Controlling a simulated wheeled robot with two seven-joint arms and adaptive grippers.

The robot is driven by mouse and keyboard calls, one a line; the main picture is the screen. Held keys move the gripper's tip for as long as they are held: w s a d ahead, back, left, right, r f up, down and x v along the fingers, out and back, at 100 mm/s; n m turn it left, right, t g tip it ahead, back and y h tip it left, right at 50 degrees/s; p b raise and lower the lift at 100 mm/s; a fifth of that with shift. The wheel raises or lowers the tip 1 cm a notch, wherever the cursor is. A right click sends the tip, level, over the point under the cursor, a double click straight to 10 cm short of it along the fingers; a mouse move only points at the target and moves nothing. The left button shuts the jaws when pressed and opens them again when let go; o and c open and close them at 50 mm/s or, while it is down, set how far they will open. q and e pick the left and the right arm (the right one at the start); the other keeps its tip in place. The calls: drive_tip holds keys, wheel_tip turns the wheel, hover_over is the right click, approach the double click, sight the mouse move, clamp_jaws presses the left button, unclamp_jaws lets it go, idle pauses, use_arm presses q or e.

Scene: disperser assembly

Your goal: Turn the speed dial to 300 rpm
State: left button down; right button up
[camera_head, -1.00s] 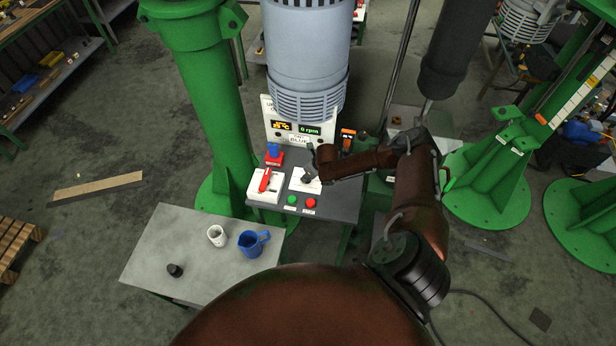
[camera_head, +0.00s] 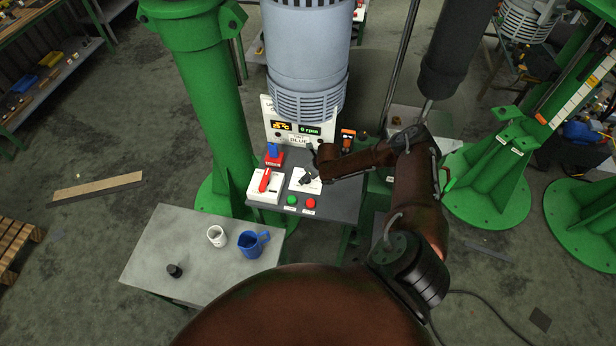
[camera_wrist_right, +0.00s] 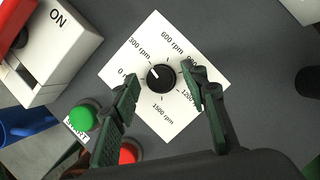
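The black speed dial (camera_wrist_right: 160,77) sits on a white diamond-shaped plate (camera_wrist_right: 158,28) marked from 0 to 1500 rpm. Its white mark points to the upper left, toward the 300 rpm side; I cannot tell the exact setting. My right gripper (camera_wrist_right: 163,80) is open, with one finger on each side of the dial and gaps showing beside it. The fingers partly cover the 0 and 900 labels. In the head view the white plate (camera_head: 298,187) is partly hidden by my right gripper (camera_head: 307,176). The display (camera_head: 309,130) seems to read 0 rpm. My left gripper is not in view.
The red switch (camera_head: 265,180) on its white ON box (camera_wrist_right: 62,50) is left of the dial. A green button (camera_wrist_right: 83,117) and a red button (camera_wrist_right: 130,153) lie in front. A white mug (camera_head: 216,237), blue jug (camera_head: 252,243) and black piece (camera_head: 175,271) stand on the grey table (camera_head: 190,235).

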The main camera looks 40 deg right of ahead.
drive_tip(key=v, duration=1.2)
idle(0.4)
